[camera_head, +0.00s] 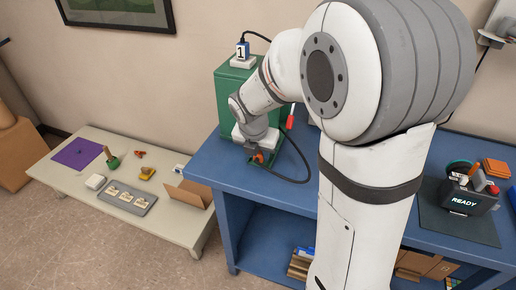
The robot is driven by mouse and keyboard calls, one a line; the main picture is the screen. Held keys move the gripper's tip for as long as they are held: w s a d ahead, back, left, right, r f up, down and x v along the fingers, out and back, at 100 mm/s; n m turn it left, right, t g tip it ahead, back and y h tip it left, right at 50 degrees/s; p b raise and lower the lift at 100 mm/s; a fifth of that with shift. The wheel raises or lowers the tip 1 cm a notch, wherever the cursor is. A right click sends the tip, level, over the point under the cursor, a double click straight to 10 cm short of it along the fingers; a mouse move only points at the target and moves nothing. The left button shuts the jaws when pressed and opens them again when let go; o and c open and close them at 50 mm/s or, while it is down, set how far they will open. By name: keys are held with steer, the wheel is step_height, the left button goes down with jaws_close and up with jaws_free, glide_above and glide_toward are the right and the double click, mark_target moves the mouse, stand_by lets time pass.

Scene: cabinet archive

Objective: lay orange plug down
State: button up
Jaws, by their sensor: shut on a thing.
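The orange plug (257,157) shows as a small orange piece under my gripper (258,153), low over the blue workbench (205,165) in front of the green cabinet (226,97). My gripper points down and is shut on the plug. The fingers and the arm hide most of the plug, and I cannot tell whether it touches the bench top. A black cable (300,181) loops over the bench to the right of the gripper and rises behind it.
A red-handled tool (290,120) is right of the gripper. A box marked 1 (242,51) tops the cabinet. At right stands a black READY device (466,199). The low white table (65,180) at left holds a purple mat (77,153) and a grey tray (145,204).

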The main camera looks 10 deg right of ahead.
steer(key=shift+f, duration=0.55)
steer(key=shift+f+b, duration=0.4)
steer(key=shift+f, duration=0.1)
steer(key=o, duration=1)
steer(key=shift+o, duration=0.9)
steer(key=shift+w+r+p, duration=0.1)
steer(key=shift+r+p, duration=0.4)
steer(key=shift+p, duration=0.1)
steer(key=shift+o, duration=0.7)
step_height(320, 180, up, 3)
steer(key=p, duration=0.2)
steer(key=shift+p, duration=0.35)
step_height(320, 180, up, 3)
steer(key=p, duration=0.3)
steer(key=shift+r+p, duration=0.1)
steer(key=shift+p, duration=0.2)
